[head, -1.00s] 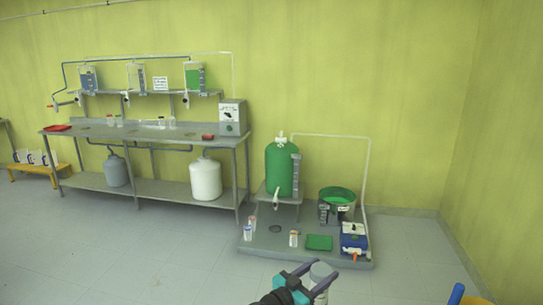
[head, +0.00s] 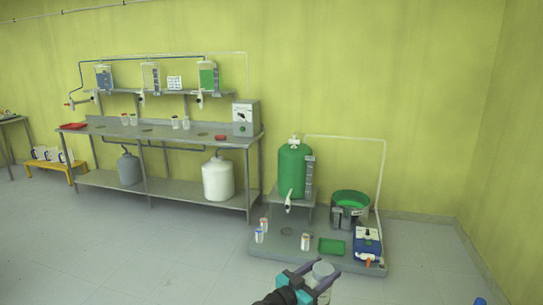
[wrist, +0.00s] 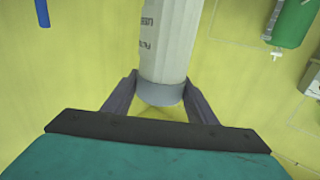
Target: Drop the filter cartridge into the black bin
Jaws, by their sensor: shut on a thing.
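My gripper (head: 318,279) is at the bottom of the head view, shut on the filter cartridge (head: 322,270), a whitish cylinder with a grey end. In the wrist view the cartridge (wrist: 168,45) stands between the two dark fingers (wrist: 160,98), with dark lettering on its side and its grey end near the fingers. It is held up in the air, clear of the floor. I see no black bin in either view. A dark-walled round tub (head: 350,212) with green contents stands on the low platform, but I cannot tell that it is a bin.
A low grey platform (head: 290,247) ahead carries a green tank (head: 295,172), a blue pump unit (head: 367,243), a green tray (head: 331,247) and small jars. A steel bench (head: 165,135) stands along the wall at left. Open floor (head: 130,255) lies at front left.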

